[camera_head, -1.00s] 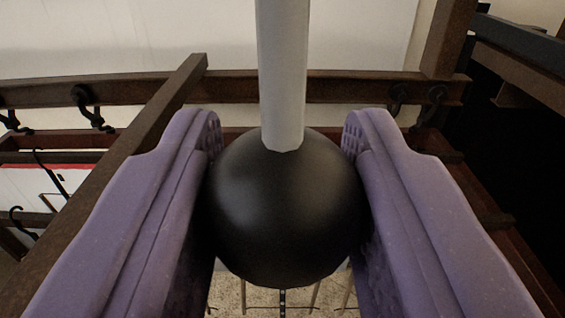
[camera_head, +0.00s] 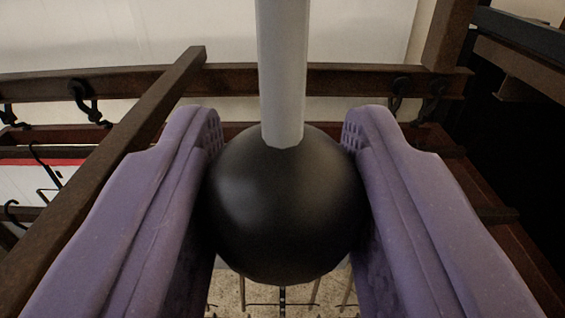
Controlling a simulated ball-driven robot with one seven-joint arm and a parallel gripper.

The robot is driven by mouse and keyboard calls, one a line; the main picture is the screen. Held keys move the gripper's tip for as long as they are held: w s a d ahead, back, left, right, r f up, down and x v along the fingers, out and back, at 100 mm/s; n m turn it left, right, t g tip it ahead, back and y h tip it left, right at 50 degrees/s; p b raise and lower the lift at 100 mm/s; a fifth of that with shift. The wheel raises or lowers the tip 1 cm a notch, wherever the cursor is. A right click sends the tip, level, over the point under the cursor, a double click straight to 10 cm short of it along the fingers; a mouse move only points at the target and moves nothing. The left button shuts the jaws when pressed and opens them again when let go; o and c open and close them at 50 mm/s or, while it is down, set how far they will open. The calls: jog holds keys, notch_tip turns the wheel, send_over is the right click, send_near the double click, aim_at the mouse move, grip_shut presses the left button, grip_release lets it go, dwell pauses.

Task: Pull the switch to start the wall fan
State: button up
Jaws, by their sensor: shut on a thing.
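A black ball (camera_head: 284,208) sits at the lower end of a pale grey rod (camera_head: 283,70), which rises out of the top of the view. The ball and rod look like the pull switch. My gripper (camera_head: 283,150) has two purple fingers, one on each side of the ball, and is shut on it. The finger pads touch the ball's left and right sides. The wall fan is not in view.
A dark wooden rail (camera_head: 130,83) with black hooks (camera_head: 88,100) crosses behind the ball. A slanted wooden beam (camera_head: 125,155) stands close on the left. Dark wooden framing (camera_head: 500,215) is on the right. A pale wall (camera_head: 130,35) lies behind.

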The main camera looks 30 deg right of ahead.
jog(key=shift+f, duration=0.3)
jog(key=shift+r+p, duration=0.85)
jog(key=shift+r, duration=0.3)
jog(key=o, duration=1.1)
